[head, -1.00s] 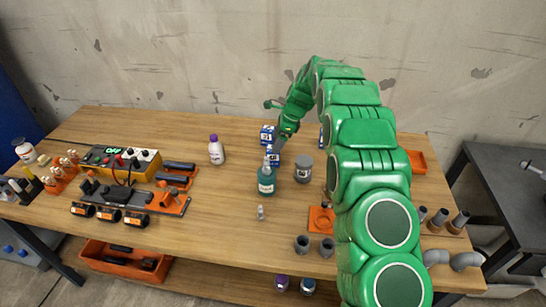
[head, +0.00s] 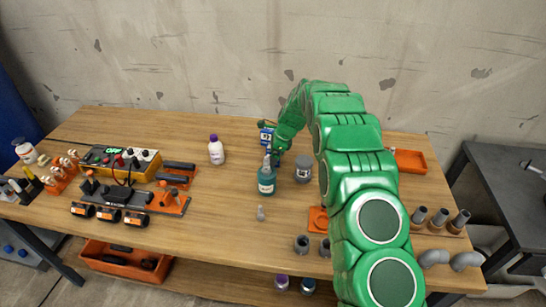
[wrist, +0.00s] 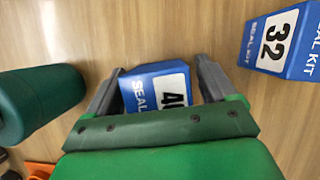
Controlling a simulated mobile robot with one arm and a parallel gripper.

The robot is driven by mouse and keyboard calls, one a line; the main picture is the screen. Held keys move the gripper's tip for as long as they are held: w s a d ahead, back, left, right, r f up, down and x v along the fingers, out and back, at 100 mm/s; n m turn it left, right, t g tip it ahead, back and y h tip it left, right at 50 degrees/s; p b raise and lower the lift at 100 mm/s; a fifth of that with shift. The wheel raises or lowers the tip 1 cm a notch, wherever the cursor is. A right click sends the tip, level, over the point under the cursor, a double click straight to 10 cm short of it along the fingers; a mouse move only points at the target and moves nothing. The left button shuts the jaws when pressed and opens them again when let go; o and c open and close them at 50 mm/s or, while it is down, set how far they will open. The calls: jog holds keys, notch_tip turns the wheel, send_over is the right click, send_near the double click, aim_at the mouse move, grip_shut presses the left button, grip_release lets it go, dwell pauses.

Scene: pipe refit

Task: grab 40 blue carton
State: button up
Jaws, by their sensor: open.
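The blue carton marked 40 (wrist: 157,90), with a white label and the word SEAL, lies between the two fingers of my gripper (wrist: 158,84) in the wrist view. The grey fingers stand apart on either side of it, and its near part is hidden behind the gripper body. I cannot tell whether the fingers touch it. A second blue carton, marked 32 (wrist: 277,42), is at the upper right of that view. In the head view my gripper (head: 274,154) is down near the tabletop and hides the 40 carton, with one blue carton (head: 266,135) just behind it.
A white bottle with purple cap (head: 216,150) stands left.

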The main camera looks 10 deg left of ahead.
jog(key=c, duration=1.1)
